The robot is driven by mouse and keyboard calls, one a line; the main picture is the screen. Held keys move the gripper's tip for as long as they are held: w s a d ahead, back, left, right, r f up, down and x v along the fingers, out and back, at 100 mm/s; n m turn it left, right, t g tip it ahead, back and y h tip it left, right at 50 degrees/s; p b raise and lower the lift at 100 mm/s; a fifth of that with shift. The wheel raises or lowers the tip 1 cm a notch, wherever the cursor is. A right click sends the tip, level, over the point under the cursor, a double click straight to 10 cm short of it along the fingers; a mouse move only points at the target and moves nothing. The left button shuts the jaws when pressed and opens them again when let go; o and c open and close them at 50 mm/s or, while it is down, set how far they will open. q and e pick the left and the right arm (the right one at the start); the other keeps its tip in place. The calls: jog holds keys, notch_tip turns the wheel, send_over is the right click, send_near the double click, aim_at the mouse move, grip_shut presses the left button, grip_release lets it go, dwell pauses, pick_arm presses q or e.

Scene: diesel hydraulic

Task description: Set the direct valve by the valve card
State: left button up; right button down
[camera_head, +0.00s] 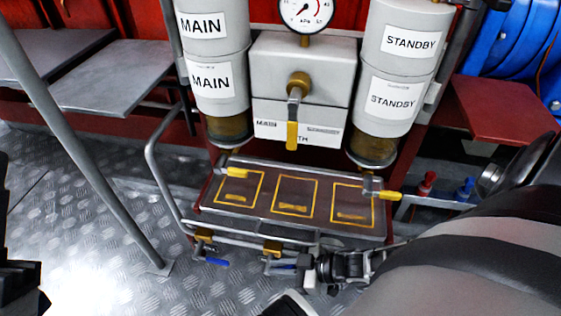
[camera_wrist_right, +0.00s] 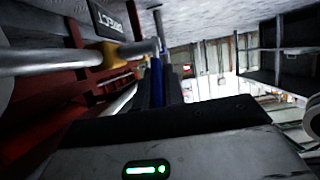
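The direct valve shows in the right wrist view as a yellow body (camera_wrist_right: 113,55) on a grey pipe, beside a dark plate reading "DIRECT" (camera_wrist_right: 106,20). Its blue handle (camera_wrist_right: 157,76) lies between the dark fingers of my right gripper (camera_wrist_right: 158,90), which look closed on it from both sides. In the head view this yellow valve body (camera_head: 272,247) and blue handle (camera_head: 284,267) are low in the middle, with my right gripper (camera_head: 308,272) at the handle's right end. Dark parts at the left edge may be my left gripper (camera_head: 20,285); its fingers are unclear. I cannot make out a valve card.
A second blue-handled valve (camera_head: 214,261) sits to the left. Above is a brown panel (camera_head: 258,210) with yellow-outlined squares and yellow levers at its ends. MAIN (camera_head: 214,60) and STANDBY (camera_head: 400,75) canisters flank a yellow selector lever (camera_head: 292,135). A grey post (camera_head: 85,150) stands left.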

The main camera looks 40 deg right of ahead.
jog(key=shift+d+f, duration=0.1)
jog(key=shift+s+d+f+t+y, duration=0.2)
jog(key=shift+f+t+y, duration=0.1)
jog(key=shift+t+y, duration=0.3)
jog(key=shift+s+f+t, duration=0.1)
jog(key=shift+t, duration=0.3)
jog(key=shift+y, duration=0.3)
jog(key=c, duration=1.5)
grip_release()
